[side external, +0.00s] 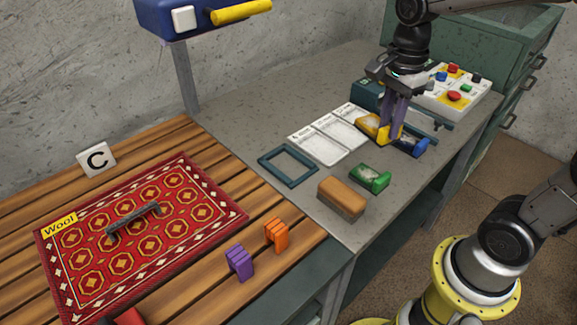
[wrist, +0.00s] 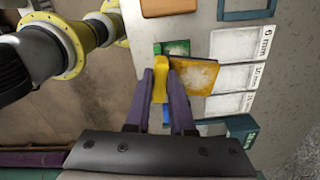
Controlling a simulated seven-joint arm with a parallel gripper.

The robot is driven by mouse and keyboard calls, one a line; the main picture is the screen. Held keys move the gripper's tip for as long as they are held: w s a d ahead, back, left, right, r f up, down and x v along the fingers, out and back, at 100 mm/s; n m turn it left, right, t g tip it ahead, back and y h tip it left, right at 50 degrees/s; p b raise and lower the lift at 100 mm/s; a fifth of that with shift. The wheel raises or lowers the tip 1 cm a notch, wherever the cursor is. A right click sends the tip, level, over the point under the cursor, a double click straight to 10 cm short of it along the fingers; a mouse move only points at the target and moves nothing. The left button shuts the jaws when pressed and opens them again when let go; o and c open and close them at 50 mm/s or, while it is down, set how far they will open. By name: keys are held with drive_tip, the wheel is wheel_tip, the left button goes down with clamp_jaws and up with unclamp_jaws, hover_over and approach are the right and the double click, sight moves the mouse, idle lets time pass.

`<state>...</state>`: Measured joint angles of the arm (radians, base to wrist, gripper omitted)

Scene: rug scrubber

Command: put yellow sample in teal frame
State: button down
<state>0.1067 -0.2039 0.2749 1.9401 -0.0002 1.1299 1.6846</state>
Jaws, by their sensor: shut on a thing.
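The yellow sample (side external: 368,126) is a flat piece with a yellow border, a pale worn face and a yellow grip tab. My gripper (side external: 390,136) points down with its purple fingers shut on that tab. In the wrist view, the tab lies between the fingertips (wrist: 160,88) and the yellow sample (wrist: 196,76) extends to the right. I cannot tell whether it is clear of the bench. The teal frame (side external: 265,167) is an empty rectangular outline lying flat on the grey bench, left of my gripper; part of it shows in the wrist view (wrist: 246,15).
A green sample (side external: 370,178) and a brown block (side external: 341,198) lie near the bench's front edge. A blue sample (side external: 418,148) is close beside my gripper. White printed cards (side external: 318,145) lie between the yellow sample and the teal frame. A button panel (side external: 470,88) stands behind right.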

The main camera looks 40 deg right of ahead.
drive_tip(key=w+a+f+n, duration=0.2)
drive_tip(key=w+a+n, duration=0.1)
drive_tip(key=a, duration=0.4)
drive_tip(key=w+f, duration=0.3)
drive_tip(key=w, duration=0.1)
drive_tip(key=w+a+f, duration=0.1)
drive_tip(key=w+f, duration=0.2)
drive_tip(key=w, duration=0.1)
drive_tip(key=w+a+f, duration=0.1)
drive_tip(key=w+f, duration=0.2)
drive_tip(key=w, duration=0.2)
drive_tip(key=shift+a+f, duration=0.1)
drive_tip(key=shift+f, duration=0.1)
drive_tip(key=shift+w+f, duration=0.2)
drive_tip(key=shift+f, duration=1.55)
drive_tip(key=shift+f, duration=0.1)
drive_tip(key=c, duration=0.8)
unclamp_jaws()
drive_tip(key=shift+f, duration=0.1)
